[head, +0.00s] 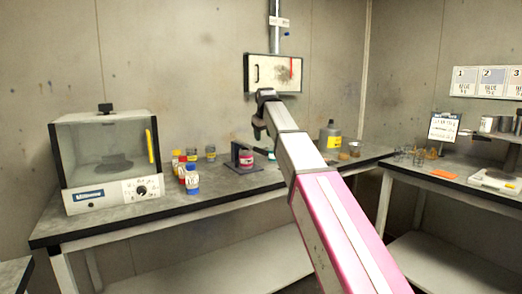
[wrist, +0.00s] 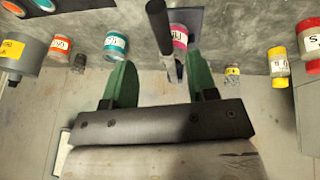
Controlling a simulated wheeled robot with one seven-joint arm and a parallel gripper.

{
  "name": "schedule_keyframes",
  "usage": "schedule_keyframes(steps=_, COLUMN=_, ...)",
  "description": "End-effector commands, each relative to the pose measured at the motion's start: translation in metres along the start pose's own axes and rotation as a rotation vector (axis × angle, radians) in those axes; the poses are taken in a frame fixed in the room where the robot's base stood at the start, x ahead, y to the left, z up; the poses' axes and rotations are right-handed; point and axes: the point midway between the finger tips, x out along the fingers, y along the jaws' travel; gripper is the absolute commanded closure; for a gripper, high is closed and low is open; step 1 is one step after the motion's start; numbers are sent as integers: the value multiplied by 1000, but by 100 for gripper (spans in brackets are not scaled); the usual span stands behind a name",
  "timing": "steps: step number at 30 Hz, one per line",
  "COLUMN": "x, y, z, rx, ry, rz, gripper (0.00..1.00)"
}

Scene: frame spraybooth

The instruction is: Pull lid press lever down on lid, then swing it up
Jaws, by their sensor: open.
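The lid press (head: 235,152) is a small dark stand on the bench, with a pink-labelled can (head: 246,160) in it. My gripper (wrist: 158,66) is open, with green fingers apart and nothing held. In the head view my gripper (head: 262,134) hangs just above and right of the press, partly hidden by my arm.
Several paint jars (head: 191,178) stand left of the press, beside a clear-fronted booth (head: 105,155). A grey yellow-labelled container (head: 330,136) and small jars stand to the right. A wall box (head: 259,75) hangs behind my arm. The bench front is clear.

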Motion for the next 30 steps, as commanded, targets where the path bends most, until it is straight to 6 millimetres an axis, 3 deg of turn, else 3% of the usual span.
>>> schedule_keyframes(steps=3, x=-14, y=-1, z=-10, rx=-13, ry=9, rz=2, gripper=47)
schedule_keyframes(steps=8, x=-8, y=-2, z=-11, rx=-16, ry=10, rz=2, gripper=47)
schedule_keyframes(steps=21, x=63, y=-2, z=-12, rx=-15, ry=9, rz=2, gripper=47)
schedule_keyframes(steps=30, x=90, y=-1, z=-12, rx=-15, ry=11, rz=2, gripper=47)
